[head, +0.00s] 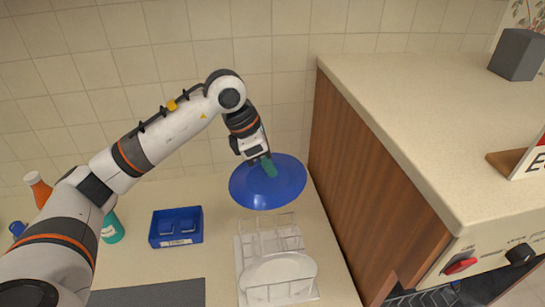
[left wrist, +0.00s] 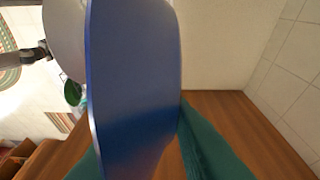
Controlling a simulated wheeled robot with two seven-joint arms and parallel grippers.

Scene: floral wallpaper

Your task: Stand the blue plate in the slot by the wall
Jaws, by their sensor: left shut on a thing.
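The blue plate (head: 262,190) is held by my left gripper (head: 268,167) above the back of the counter, its broad face showing in the head view. In the left wrist view the blue plate (left wrist: 135,90) stands nearly edge-on between the green fingers. The left gripper is shut on the plate near its upper part. A white wire rack (head: 240,262) with slots stands on the counter below and in front of the plate. A white plate (head: 278,274) is in the front part of the rack. The rack's back part looks empty. My right gripper is not in view.
A blue tray (head: 154,232) with compartments sits left of the rack. A teal bottle (head: 112,230) and an orange-topped bottle (head: 38,188) stand further left. A tall wooden cabinet side (head: 365,190) rises close on the right. The tiled wall (head: 290,60) is behind.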

